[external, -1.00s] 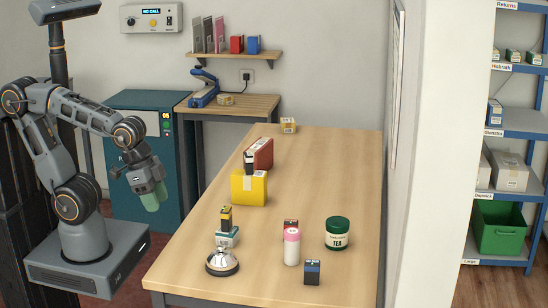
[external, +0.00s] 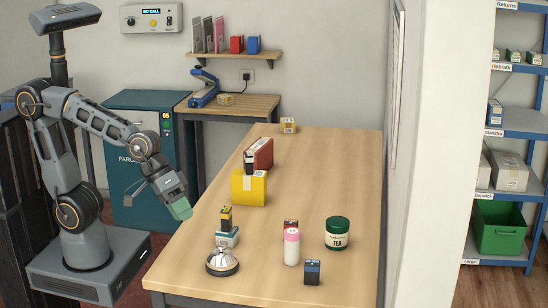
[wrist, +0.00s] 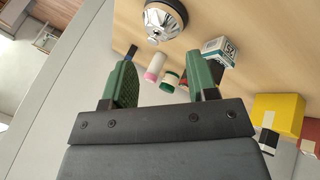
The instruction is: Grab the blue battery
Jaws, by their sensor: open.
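The blue battery (external: 312,273), a small block with a dark top and blue sides, stands upright near the front right of the counter. In the wrist view a small dark blue piece, likely the same battery (wrist: 131,52), shows beside the left finger. My gripper (external: 180,210), with green fingers, is at the counter's left edge, far left of the battery and higher. In the wrist view my gripper (wrist: 163,63) is open with nothing held between its fingers.
A pink-capped white bottle (external: 292,251), a red battery (external: 291,224) partly behind it, and a green tea tin (external: 338,234) stand near the blue battery. A silver bell (external: 222,263), a yellow-black battery on a small box (external: 228,238) and a yellow box (external: 249,188) are further left.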

